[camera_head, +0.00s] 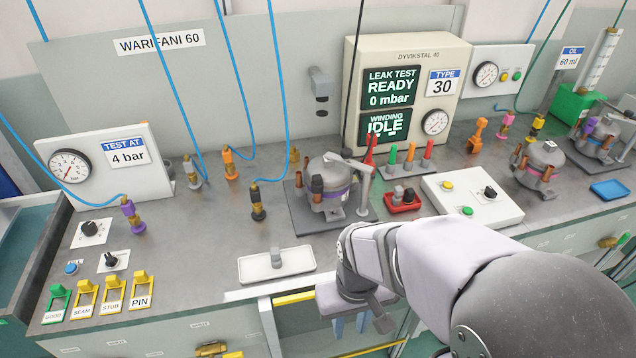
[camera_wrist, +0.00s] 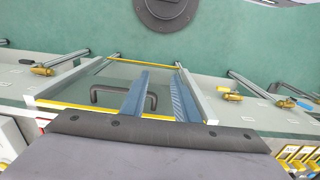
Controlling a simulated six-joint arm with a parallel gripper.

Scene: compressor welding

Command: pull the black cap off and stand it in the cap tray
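The compressor (camera_head: 337,192) stands on a dark plate near the middle of the bench, with copper stubs on its body. A dark cap (camera_head: 317,184) appears to sit on its front left stub; it is too small to be sure. A small red tray (camera_head: 403,208) just right of the compressor holds dark pieces, and a blue tray (camera_head: 609,190) at the far right looks empty; I cannot tell which is the cap tray. My gripper (camera_head: 350,327) points down at the bench's front edge, below the compressor. In the wrist view its blue fingers (camera_wrist: 160,97) are apart with nothing held.
A shallow white tray (camera_head: 250,266) with a grey piece lies in front of the compressor. A white button box (camera_head: 470,197) stands right of it. Several hose couplings stand to the left.

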